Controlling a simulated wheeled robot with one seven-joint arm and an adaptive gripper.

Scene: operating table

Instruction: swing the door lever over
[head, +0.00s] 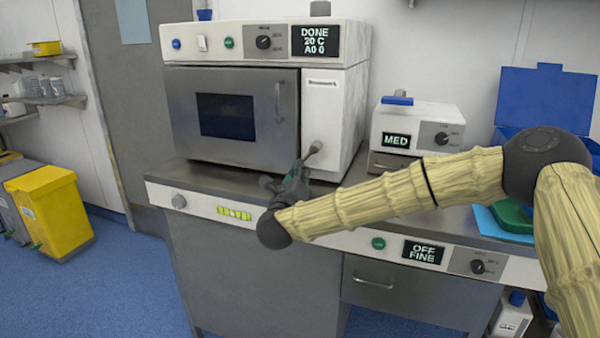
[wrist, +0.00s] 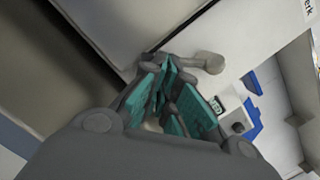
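The steriliser (head: 235,110) stands on the counter with its grey door (head: 190,125) flat against the front. The door lever (head: 314,148) is a short grey bar with a rounded end, low on the white panel right of the door. In the wrist view the lever (wrist: 209,62) shows just beyond my fingertips, to their right. My gripper (head: 297,173) is at the lever's lower end, its teal-padded fingers pointing toward the panel. In the wrist view my gripper (wrist: 178,75) shows a gap between its pads.
The steriliser's display (head: 315,40) reads DONE, 20 C. A small white device (head: 415,125) marked MED stands to its right, with a blue box (head: 545,97) beyond. The metal counter (head: 215,173) runs close beneath my gripper. A yellow bin (head: 50,210) stands at the left.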

